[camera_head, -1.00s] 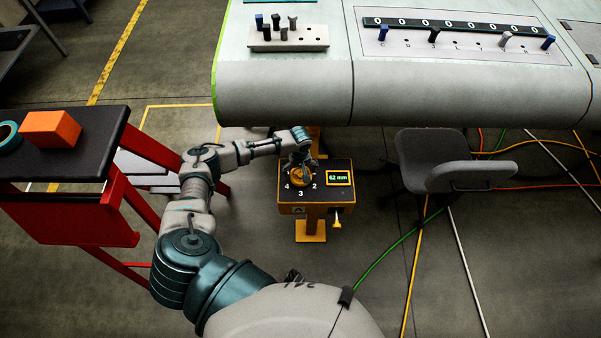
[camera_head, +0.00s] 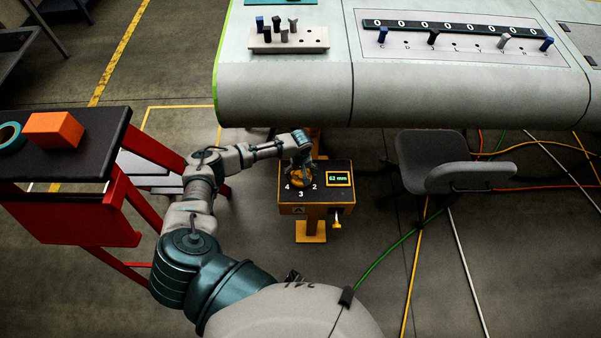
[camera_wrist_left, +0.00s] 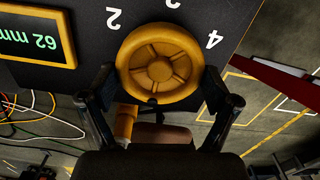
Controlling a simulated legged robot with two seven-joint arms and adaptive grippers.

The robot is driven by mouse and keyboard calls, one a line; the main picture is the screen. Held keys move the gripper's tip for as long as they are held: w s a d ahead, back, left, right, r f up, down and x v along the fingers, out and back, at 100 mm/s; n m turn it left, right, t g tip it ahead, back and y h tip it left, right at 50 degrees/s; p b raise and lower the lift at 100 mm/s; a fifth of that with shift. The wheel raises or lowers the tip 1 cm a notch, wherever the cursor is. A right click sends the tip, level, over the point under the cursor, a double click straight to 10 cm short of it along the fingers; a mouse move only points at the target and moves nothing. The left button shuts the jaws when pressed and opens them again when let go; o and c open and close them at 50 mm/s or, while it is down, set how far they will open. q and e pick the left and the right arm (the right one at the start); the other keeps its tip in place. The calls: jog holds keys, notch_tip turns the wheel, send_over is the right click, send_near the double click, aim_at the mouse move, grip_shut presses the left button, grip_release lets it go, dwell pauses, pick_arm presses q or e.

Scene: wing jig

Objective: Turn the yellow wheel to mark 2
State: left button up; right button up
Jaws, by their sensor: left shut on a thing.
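The yellow wheel (camera_head: 299,180) sits on top of a dark box with yellow sides (camera_head: 340,195). It shows as a round spoked wheel in the left wrist view (camera_wrist_left: 158,66). White marks 2, 3 and 4 are printed around it; mark 2 (camera_head: 314,186) is at its right in the head view. My left gripper (camera_head: 302,166) is over the wheel from above. In the left wrist view its two fingers (camera_wrist_left: 158,84) are shut on opposite sides of the wheel's rim. I cannot tell which mark the wheel points at. My right gripper is not in view.
A display (camera_wrist_left: 36,38) beside the wheel reads 62 mm. The grey wing jig (camera_head: 290,92) stands behind the box. A grey chair (camera_head: 440,165) is at the right, with cables on the floor. A dark-topped red cart (camera_head: 80,160) stands at the left.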

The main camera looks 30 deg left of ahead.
pick_arm(q)
jog(key=shift+r+m+p, duration=0.2)
jog(key=shift+m+p, duration=0.1)
jog(key=shift+p, duration=0.5)
jog(key=m+p, duration=0.2)
jog(key=p, duration=0.1)
jog(key=shift+p, duration=0.35)
jog(key=shift+d+m+p, duration=0.1)
jog(key=shift+m+p, duration=0.3)
jog(key=shift+m, duration=0.1)
jog(key=shift+f+m, duration=0.1)
jog(key=shift+m, duration=0.4)
jog(key=m, duration=0.4)
jog(key=shift+w+m+p, duration=0.1)
jog(key=shift+m+p, duration=0.2)
jog(key=shift+p, duration=0.1)
jog(key=m, duration=0.4)
jog(key=shift+d+m, duration=0.15)
jog(key=shift+m, duration=0.15)
jog(key=m, duration=0.9)
jog(key=shift+d+m, duration=0.1)
jog(key=shift+m, duration=0.2)
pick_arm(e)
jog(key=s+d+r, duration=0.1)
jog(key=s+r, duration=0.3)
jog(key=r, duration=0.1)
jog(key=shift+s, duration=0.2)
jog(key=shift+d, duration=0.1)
